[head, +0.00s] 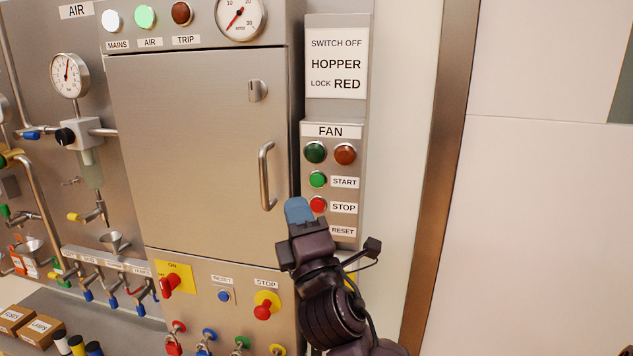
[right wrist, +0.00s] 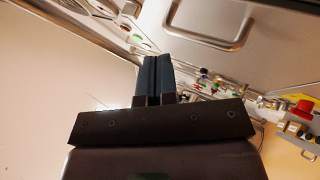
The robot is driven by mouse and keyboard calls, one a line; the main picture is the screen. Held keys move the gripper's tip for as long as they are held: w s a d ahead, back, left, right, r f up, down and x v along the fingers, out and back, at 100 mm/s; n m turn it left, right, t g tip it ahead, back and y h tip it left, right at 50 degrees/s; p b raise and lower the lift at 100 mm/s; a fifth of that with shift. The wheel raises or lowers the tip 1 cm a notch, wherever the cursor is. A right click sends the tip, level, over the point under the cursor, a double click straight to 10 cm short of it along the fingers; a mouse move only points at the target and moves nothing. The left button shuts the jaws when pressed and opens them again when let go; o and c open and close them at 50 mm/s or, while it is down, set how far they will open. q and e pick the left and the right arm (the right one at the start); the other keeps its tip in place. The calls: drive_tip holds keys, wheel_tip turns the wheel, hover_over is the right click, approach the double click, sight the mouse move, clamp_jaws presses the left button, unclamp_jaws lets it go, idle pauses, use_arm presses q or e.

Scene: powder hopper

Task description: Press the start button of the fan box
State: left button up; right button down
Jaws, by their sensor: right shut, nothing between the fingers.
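The fan box (head: 357,213) is a narrow grey panel labelled FAN, to the right of the steel cabinet. Its green start button (head: 318,180) is beside the START label, below a dark green and a dark red lamp. The red stop button (head: 317,204) is just under it, beside the STOP label. My right gripper (head: 297,208) is shut and empty, its blue fingertips just left of the stop button and below the start button in the picture. The shut fingers also show in the right wrist view (right wrist: 154,78). The reset button is hidden behind my gripper. My left gripper is not in view.
The steel cabinet (head: 190,150) has a protruding door handle (head: 267,177) left of the fan box. A red knob on a yellow plate (head: 266,305) sits below the door. A sign (head: 336,63) about the hopper lock is above the fan box. The wall right of the panel is bare.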

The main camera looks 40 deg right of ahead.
sight(317, 181)
drive_tip(key=w+d, duration=0.2)
drive_tip(key=d, duration=0.1)
drive_tip(key=w+d, duration=0.3)
idle(0.3)
idle(1.0)
idle(0.8)
drive_tip(key=shift+w+d, duration=0.3)
drive_tip(key=shift+d, duration=0.05)
idle(0.5)
